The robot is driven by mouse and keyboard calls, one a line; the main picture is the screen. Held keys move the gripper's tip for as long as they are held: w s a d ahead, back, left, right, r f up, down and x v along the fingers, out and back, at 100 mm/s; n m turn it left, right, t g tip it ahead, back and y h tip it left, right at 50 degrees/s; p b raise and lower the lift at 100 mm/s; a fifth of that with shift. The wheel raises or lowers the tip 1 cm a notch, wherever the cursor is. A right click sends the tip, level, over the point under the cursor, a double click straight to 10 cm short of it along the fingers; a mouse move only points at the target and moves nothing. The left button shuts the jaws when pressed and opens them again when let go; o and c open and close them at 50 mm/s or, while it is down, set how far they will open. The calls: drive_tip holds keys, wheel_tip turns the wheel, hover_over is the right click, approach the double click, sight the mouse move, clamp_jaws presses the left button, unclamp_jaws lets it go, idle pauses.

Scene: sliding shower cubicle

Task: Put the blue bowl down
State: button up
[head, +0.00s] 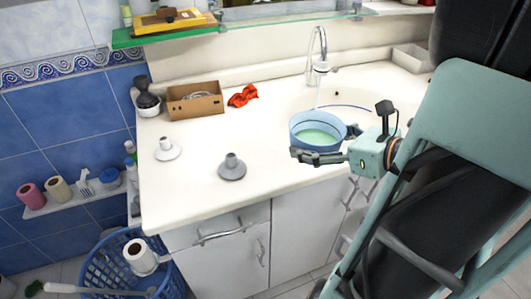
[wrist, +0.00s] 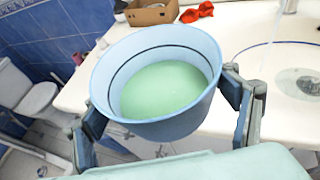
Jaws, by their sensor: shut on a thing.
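A blue bowl (head: 305,138) with a pale green inside bottom is held in my gripper (head: 325,141), near the front edge of the counter by the sink. In the wrist view the blue bowl (wrist: 165,125) fills the middle, and the fingers of my gripper (wrist: 165,110) press on its left and right sides. The bowl looks roughly upright. The white counter (head: 200,195) lies beyond and beside it. In the wrist view floor and cabinet show below the bowl, so it seems to be over or near the counter's front edge. Its exact height is unclear.
The sink basin (head: 345,92) with a tap (head: 318,62) lies behind the bowl. A cardboard box (head: 195,101), a red cloth (head: 243,96) and two small stands (head: 232,168) (head: 166,150) are on the counter. The counter's front middle is clear. A blue basket (head: 110,265) stands on the floor.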

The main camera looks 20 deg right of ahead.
drive_tip(key=shift+s+a, duration=0.5)
drive_tip(key=shift+a, duration=0.15)
drive_tip(key=w+f, duration=0.1)
drive_tip(key=w, duration=0.1)
drive_tip(key=w+f, duration=0.1)
drive_tip(key=w, duration=0.2)
drive_tip(key=w+f+b, duration=0.1)
drive_tip(key=w+f, duration=0.1)
drive_tip(key=w, duration=0.1)
drive_tip(key=shift+w, duration=0.15)
drive_tip(key=b, duration=0.1)
hover_over(285, 156)
drive_tip(key=f, duration=0.5)
drive_tip(key=shift+s+f, duration=0.15)
drive_tip(key=shift+s, duration=0.05)
drive_tip(key=shift+w+f, duration=0.1)
drive_tip(key=shift+f, duration=0.1)
drive_tip(key=shift+w+f+b, duration=0.15)
drive_tip(key=shift+f+b, duration=0.3)
drive_tip(key=shift+f, duration=1.15)
drive_tip(key=shift+f, duration=0.1)
